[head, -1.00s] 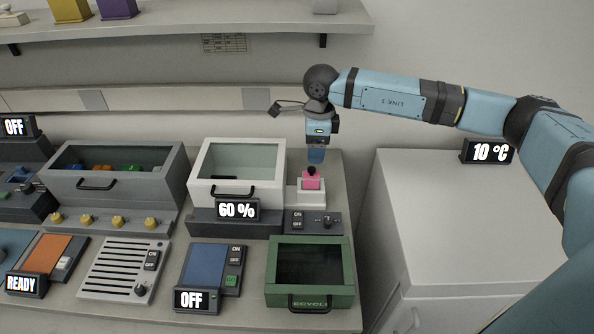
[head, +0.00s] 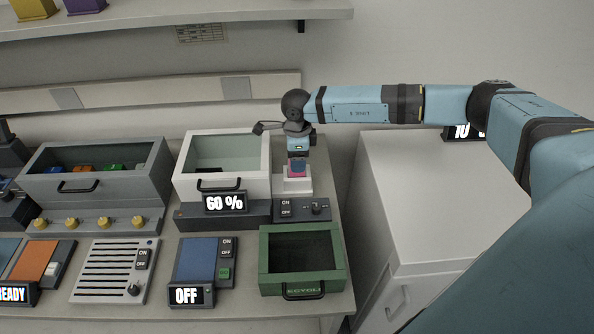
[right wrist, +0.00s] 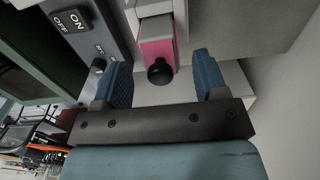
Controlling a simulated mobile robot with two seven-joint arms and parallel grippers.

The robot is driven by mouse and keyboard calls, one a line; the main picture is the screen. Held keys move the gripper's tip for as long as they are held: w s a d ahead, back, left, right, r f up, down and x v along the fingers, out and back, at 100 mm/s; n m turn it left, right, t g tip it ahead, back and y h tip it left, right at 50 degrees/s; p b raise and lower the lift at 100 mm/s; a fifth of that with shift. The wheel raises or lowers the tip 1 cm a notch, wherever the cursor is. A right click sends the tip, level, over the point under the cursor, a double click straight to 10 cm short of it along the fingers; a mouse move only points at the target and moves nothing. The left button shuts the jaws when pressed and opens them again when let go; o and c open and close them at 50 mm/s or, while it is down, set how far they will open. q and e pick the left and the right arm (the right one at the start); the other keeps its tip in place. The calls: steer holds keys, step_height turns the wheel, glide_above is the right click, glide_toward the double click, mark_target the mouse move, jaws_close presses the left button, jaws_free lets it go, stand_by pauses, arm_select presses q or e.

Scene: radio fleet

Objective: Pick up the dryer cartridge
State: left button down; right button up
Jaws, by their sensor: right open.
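The dryer cartridge is pink with a black round knob (right wrist: 160,71). It sits in a small white holder (head: 294,187) beside the white box with the 60 % display. In the head view the cartridge (head: 297,172) is mostly hidden behind my right gripper (head: 298,166), which points down over it. In the right wrist view my right gripper (right wrist: 163,80) is open, with one blue finger on each side of the knob. Gaps show between the knob and both fingers. My left gripper is not in view.
The white box (head: 262,150) with a glass window stands close on the left. A green recycling bin (head: 340,262) stands in front, beside a small ON/OFF switch panel (head: 302,210). A white cabinet (head: 430,200) stands to the right across a gap. The wall is behind.

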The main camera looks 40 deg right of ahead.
steer(key=shift+f, duration=1.45)
steer(key=c, duration=1.1)
